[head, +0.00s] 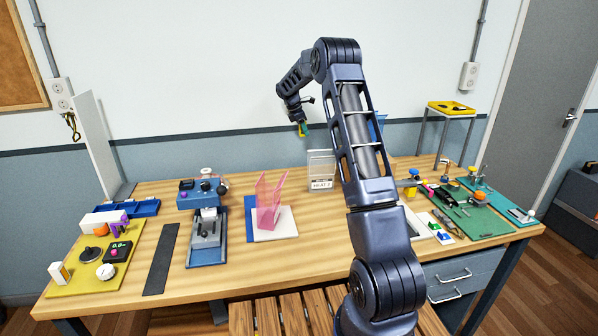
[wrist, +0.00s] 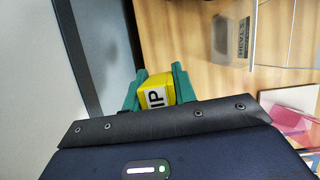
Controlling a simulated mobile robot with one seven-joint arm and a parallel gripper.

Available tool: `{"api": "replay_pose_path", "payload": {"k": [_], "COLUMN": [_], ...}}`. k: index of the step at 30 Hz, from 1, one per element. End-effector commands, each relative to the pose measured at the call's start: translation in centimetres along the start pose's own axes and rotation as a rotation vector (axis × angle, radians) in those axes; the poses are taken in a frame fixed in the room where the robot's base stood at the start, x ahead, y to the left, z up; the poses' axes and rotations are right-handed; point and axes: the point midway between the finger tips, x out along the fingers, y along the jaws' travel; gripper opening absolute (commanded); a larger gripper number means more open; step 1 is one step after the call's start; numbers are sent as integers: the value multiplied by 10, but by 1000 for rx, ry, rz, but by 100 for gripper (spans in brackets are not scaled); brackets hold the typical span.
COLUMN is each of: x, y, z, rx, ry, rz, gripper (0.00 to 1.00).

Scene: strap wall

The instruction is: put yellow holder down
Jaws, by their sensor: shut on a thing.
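My gripper (head: 302,130) is raised in front of the wall, above the back of the bench, in the head view. In the wrist view, its teal fingers (wrist: 158,88) are shut on the yellow holder (wrist: 155,82). The holder is a small yellow block with a white label bearing black letters. The holder is clear of the bench top. In the head view the holder is too small to make out well. Its far end is hidden in the wrist view.
A clear stand with a dark label (head: 321,184) stands on the bench below my gripper. A pink clear stand (head: 268,198) is on a white plate to its left. Tools lie on green mats (head: 480,221) at right. Bare wood (head: 320,240) shows at front centre.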

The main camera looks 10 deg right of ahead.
Motion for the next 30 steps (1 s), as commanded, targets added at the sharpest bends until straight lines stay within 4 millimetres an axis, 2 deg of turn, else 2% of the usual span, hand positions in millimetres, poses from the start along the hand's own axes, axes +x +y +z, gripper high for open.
{"api": "replay_pose_path", "payload": {"k": [1,4,8,24,30], "x": [-5,-10,-2,104,128], "y": [0,0,-1,-2,-1], "z": [-11,-24,-35,-78,-88], "rx": [10,33,43,43,44], "ry": [-1,-3,-5,-4,-5], "rz": [-5,-13,-20,-21,-18], "gripper": [2,2,2,2,2]}}
